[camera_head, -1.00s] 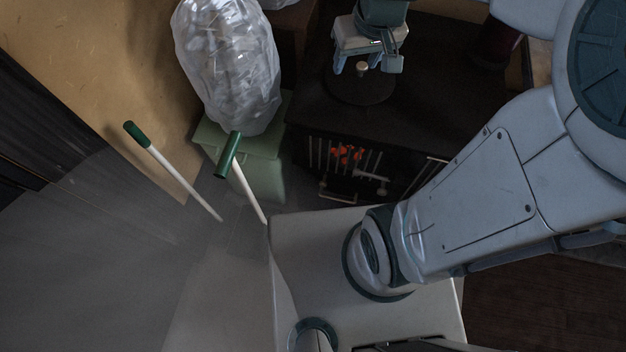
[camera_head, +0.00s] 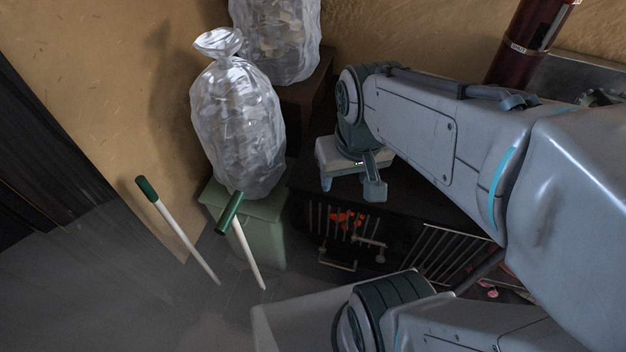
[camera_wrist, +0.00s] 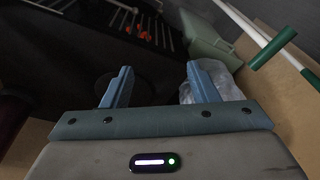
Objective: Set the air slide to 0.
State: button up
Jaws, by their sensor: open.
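The black stove (camera_head: 290,192) stands in the middle of the head view, its front grate bars showing orange glowing pieces (camera_head: 347,219). Small pale metal fittings (camera_head: 368,241) sit on the front, with a bar-like handle (camera_head: 337,265) lower down. I cannot tell which of these is the air slide, nor read any scale. My gripper (camera_head: 350,185) is open and empty above the stove top, apart from the front fittings. In the wrist view my gripper (camera_wrist: 159,84) spreads its two fingers over the dark stove top, with the glowing grate (camera_wrist: 142,31) beyond.
A green bin (camera_head: 262,210) stands left of the stove under a clear filled bag (camera_head: 238,125). Two white sticks with green grips, (camera_head: 185,235) and (camera_head: 246,255), stand in front. A dark red pipe (camera_head: 522,45) rises at the back right. Open floor lies left.

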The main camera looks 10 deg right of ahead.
aim_at(322, 249)
jog(key=k, duration=1.3)
jog(key=z, duration=0.25)
jog(key=i, duration=0.9)
jog(key=z, duration=0.6)
